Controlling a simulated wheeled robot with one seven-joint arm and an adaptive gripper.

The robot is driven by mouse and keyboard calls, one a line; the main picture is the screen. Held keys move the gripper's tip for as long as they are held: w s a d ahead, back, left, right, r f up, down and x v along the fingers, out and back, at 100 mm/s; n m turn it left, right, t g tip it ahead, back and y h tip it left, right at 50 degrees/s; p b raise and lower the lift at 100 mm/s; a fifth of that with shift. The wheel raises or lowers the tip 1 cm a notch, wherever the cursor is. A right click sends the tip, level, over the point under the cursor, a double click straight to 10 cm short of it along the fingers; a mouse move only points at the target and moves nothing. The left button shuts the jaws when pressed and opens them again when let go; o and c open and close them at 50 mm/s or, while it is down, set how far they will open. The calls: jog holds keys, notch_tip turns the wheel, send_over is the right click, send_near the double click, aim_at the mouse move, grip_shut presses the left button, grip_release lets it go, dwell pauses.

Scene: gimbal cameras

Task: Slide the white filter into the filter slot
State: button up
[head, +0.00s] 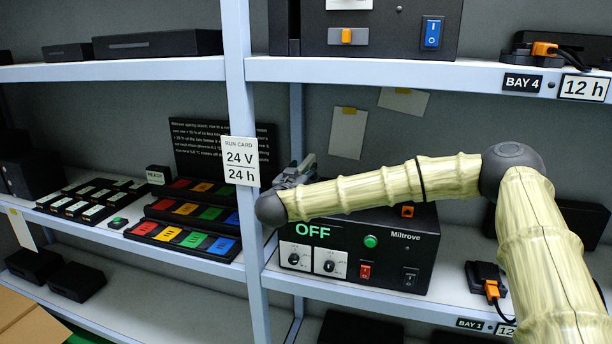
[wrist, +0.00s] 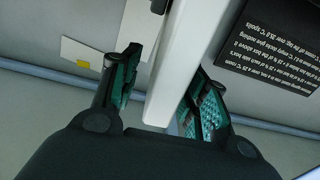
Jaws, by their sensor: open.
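I cannot pick out the white filter or the filter slot in either view. My gripper (head: 297,172) is just right of the front rack post, above the black Miltrove box (head: 400,258). In the wrist view, my gripper (wrist: 160,88) has its two green-padded fingers spread wide. A pale bar (wrist: 190,60) shows between them. It looks like a rack post, but I cannot tell for sure, nor whether it touches the fingers. The Miltrove box reads OFF and has two dials, a green button and a red switch.
The front post (head: 240,110) bears a run card (head: 240,162) reading 24 V, 24 h. Left of it stand trays of coloured blocks (head: 185,238) and a black text board (head: 205,145). The upper shelf (head: 400,75) runs above my arm. An orange-plugged device (head: 487,281) sits at right.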

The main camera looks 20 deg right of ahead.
jog(key=shift+p+x, duration=0.45)
jog(key=shift+x, duration=0.85)
jog(key=shift+c, duration=0.4)
grip_shut()
